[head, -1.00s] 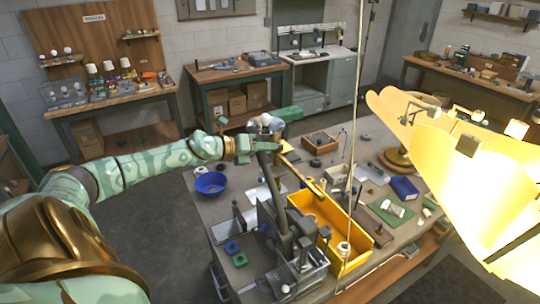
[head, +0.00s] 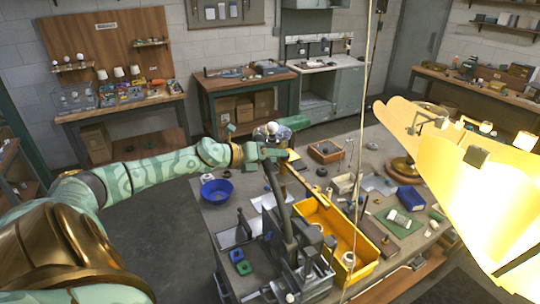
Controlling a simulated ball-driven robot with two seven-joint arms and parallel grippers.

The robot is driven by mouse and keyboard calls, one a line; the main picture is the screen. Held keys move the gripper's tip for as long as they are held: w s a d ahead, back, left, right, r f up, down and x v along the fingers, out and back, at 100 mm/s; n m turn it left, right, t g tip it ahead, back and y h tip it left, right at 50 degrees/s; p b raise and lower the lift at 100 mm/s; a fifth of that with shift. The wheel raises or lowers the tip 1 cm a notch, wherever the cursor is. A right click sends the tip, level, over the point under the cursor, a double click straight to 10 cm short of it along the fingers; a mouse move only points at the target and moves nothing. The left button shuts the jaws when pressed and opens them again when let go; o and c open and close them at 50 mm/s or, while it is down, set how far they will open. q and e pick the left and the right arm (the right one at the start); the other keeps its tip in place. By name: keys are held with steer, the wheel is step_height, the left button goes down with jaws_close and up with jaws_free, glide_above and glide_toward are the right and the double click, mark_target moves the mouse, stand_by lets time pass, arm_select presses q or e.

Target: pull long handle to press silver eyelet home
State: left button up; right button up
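The press (head: 302,262) stands on the near left part of the workbench. Its long handle (head: 280,205) is a dark, slightly curved lever that rises from the press and leans up and to the left. My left gripper (head: 272,152) is at the top of this handle, with its arm coming in from the left. The gripper overlaps the handle's upper end, and I cannot tell if the fingers are closed on it. The silver eyelet is too small or hidden to make out. My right gripper is not in view.
A yellow tray (head: 372,262) lies just right of the press. A blue bowl (head: 217,191) sits to the left, with green and blue ring-like pieces (head: 240,262) in front. A thin cord hangs past the tray. Bright lamp petals (head: 470,190) fill the right side.

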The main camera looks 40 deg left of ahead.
arm_select(q)
steer(key=shift+s, duration=0.1)
steer(key=shift+s+a, duration=0.1)
steer(key=shift+s, duration=0.1)
steer(key=p+v, duration=0.2)
steer(key=v, duration=1.3)
steer(key=shift+s+r, duration=0.25)
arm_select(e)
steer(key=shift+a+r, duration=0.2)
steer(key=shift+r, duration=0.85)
arm_select(q)
steer(key=shift+a, duration=0.2)
